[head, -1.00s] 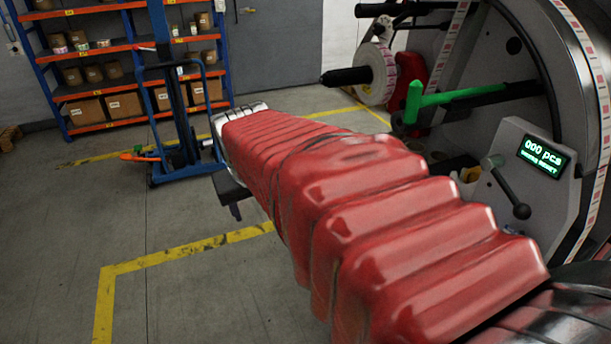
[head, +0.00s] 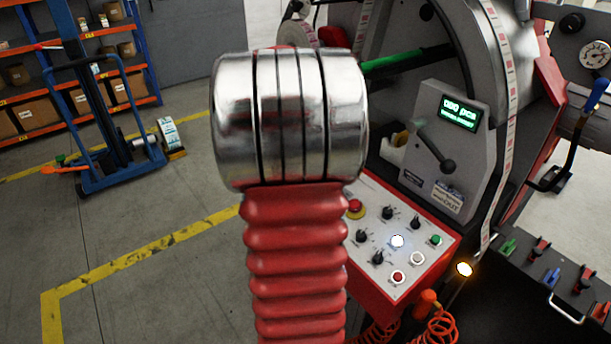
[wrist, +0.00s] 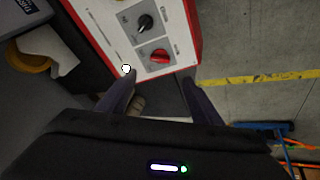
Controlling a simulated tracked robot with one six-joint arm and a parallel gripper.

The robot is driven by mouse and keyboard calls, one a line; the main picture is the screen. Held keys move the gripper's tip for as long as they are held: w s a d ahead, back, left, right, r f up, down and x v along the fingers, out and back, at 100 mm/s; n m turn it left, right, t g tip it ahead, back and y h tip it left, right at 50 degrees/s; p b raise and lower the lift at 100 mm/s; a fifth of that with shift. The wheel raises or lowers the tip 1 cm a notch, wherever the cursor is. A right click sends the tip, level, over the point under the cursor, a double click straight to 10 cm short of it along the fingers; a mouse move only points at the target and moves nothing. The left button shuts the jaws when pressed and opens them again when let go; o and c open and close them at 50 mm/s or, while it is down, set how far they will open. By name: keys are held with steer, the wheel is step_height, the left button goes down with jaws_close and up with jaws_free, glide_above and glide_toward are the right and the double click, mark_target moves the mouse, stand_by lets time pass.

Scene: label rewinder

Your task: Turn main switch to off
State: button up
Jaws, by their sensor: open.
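In the wrist view a red rotary knob (wrist: 160,56), which looks like the main switch, sits on a dark square plate on a white panel with a red edge. I cannot read its label or its set position. A black knob (wrist: 145,22) on a similar plate is just above it. My gripper (wrist: 160,86) is open and empty. Its fingers point toward the panel, just below the red knob in the picture and apart from it. In the head view my arm hides the gripper and the red knob, and part of the control panel (head: 423,222).
The head view shows an emergency stop (head: 355,207), several black selectors and lit buttons on the panel. A grey display stand (head: 455,125) with a lever rises behind it. A blue pallet truck (head: 105,150) stands left on open floor. Orange coiled hose (head: 437,325) hangs below the panel.

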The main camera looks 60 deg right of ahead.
steer(key=x, duration=1.3)
steer(key=shift+d+f, duration=0.15)
steer(key=shift+f, duration=0.2)
steer(key=c, duration=1.1)
